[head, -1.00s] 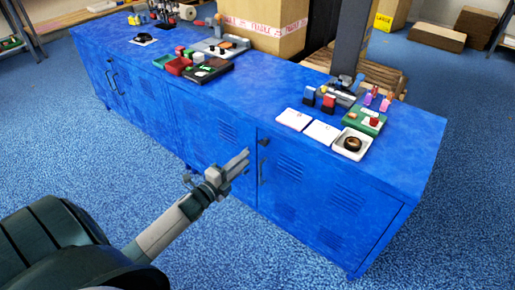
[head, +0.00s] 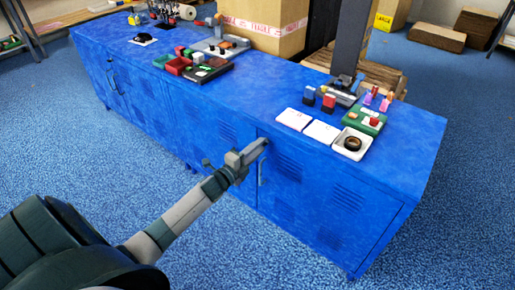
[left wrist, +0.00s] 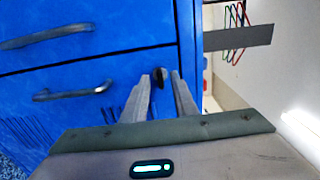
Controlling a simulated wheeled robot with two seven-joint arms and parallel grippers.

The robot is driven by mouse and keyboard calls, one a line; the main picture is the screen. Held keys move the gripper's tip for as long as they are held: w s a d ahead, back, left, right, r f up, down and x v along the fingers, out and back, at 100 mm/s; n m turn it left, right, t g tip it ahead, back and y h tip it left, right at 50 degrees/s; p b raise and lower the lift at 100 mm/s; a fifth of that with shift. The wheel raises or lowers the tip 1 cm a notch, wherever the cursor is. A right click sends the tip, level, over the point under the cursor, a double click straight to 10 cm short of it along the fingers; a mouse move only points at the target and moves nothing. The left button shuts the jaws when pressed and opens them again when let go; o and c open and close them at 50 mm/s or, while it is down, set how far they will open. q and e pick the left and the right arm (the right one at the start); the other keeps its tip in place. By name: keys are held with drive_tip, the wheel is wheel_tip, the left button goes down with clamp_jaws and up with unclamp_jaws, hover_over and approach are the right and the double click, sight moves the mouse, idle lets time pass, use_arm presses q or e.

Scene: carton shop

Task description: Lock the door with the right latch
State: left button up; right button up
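The blue cabinet (head: 340,205) has its right-hand door (head: 310,190) flush in the front, looking closed. The right latch is a small dark knob (left wrist: 160,75) near the door's top edge, beside the seam. A grey bar handle (head: 261,172) sits below it; it also shows in the left wrist view (left wrist: 72,92). My left gripper (head: 262,146) is at the latch and covers it in the head view. In the left wrist view its fingers are apart, with the knob between the fingertips; contact cannot be told. My right gripper is not in view.
On the cabinet top are white cards (head: 293,119), a white tray with a dark ring (head: 352,156), a green board (head: 366,116) and other small items. A second handle (left wrist: 45,37) lies across the seam. Blue carpet in front is clear.

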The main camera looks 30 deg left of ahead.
use_arm(q)
clamp_jaws()
drive_tip(key=shift+n, duration=0.3)
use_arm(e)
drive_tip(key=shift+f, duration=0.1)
use_arm(q)
drive_tip(key=n+p, duration=0.6)
drive_tip(key=n, duration=1.1)
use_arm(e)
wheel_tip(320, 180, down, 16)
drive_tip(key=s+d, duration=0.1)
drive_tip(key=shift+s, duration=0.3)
use_arm(q)
drive_tip(key=shift+n, duration=0.3)
unclamp_jaws()
